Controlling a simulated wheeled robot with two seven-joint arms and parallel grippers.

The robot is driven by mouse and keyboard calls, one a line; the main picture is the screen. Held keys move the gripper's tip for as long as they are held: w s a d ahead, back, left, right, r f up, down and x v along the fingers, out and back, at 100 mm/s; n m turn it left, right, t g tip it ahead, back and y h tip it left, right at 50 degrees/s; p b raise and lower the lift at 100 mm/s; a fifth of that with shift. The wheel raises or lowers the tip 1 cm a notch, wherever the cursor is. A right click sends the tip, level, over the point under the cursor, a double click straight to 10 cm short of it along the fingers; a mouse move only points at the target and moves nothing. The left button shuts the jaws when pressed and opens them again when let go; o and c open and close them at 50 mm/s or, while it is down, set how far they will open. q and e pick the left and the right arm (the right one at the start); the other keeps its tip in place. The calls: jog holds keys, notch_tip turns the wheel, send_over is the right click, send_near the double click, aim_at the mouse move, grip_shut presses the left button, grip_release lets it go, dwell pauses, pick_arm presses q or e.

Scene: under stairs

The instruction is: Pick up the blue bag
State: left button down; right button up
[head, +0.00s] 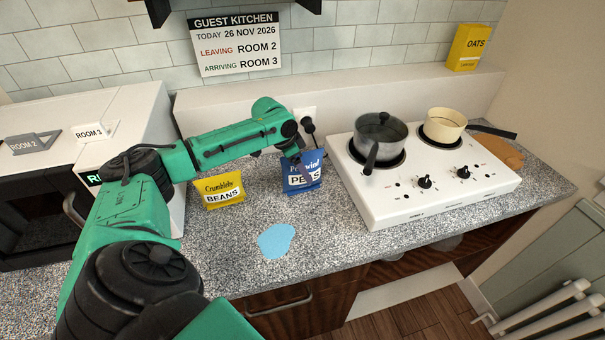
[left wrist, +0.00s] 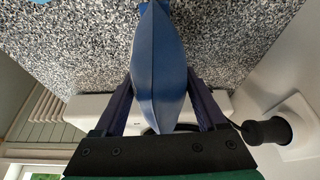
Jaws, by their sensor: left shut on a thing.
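The blue bag (head: 301,178), with "PEAS" on its label, is upright on the speckled counter, left of the stove. My left gripper (head: 291,152) comes down at its top from the left and is shut on it. In the left wrist view, the blue bag (left wrist: 160,70) lies between the two dark fingers of my left gripper (left wrist: 160,95). Part of the bag's top is hidden by the gripper in the head view. My right gripper is not in view.
A yellow beans bag (head: 220,190) stands left of the blue bag. A white stove (head: 425,195) with a dark pot (head: 380,135) and a cream pan (head: 443,124) is at right. A light-blue patch (head: 276,240) lies on the counter (head: 340,245) in front.

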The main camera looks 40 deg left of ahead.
pick_arm(q)
jog(key=shift+r, duration=0.1)
jog(key=shift+w+r, duration=0.1)
jog(key=shift+r, duration=0.4)
notch_tip(320, 180, up, 19)
jog(key=b, duration=0.1)
jog(key=shift+b, duration=0.4)
jog(key=c, duration=0.7)
grip_release()
jog(key=shift+c, duration=0.2)
grip_shut()
jog(key=shift+d, duration=0.1)
